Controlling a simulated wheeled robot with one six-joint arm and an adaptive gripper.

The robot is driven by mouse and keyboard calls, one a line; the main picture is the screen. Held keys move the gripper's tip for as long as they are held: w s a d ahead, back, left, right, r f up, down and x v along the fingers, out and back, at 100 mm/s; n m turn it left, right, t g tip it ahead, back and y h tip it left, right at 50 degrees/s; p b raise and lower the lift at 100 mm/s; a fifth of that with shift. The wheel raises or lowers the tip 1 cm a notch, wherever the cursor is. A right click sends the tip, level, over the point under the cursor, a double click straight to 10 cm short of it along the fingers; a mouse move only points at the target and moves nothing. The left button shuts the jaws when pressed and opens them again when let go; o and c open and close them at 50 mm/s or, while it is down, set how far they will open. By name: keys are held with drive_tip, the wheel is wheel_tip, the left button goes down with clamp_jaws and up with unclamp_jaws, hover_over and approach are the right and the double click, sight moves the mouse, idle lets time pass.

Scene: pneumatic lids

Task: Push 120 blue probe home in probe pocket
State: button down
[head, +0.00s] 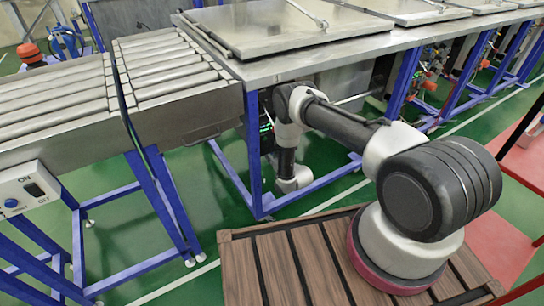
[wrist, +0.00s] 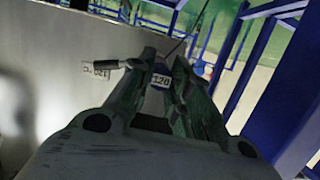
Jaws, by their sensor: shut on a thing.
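My gripper (wrist: 162,62) shows in the wrist view, its two dark fingers closed in around a small blue probe (wrist: 161,70). The probe carries a white tag (wrist: 160,81) reading 120. Left of the fingers, a short metal tube (wrist: 106,65), apparently the probe pocket, sticks out from a grey wall. A label (wrist: 96,73) reading 120 upside down is beside it. The tube's dark end is close to the left finger; I cannot tell whether the probe touches it or is in it. In the head view, my gripper and the probe are hidden or too small to make out under the tank.
The steel tank (head: 300,38) with closed lids stands on blue legs (head: 254,155). A roller conveyor (head: 165,72) adjoins at the left. In the wrist view, a blue post (wrist: 290,100) stands close at the right and a thin dark cable (wrist: 198,24) runs upward.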

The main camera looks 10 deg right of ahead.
drive_tip(key=shift+w+a, duration=0.25)
drive_tip(key=shift+w, duration=0.45)
drive_tip(key=c, duration=1.3)
unclamp_jaws()
drive_tip(key=shift+o, duration=0.2)
drive_tip(key=v, duration=0.7)
drive_tip(key=v, duration=1.2)
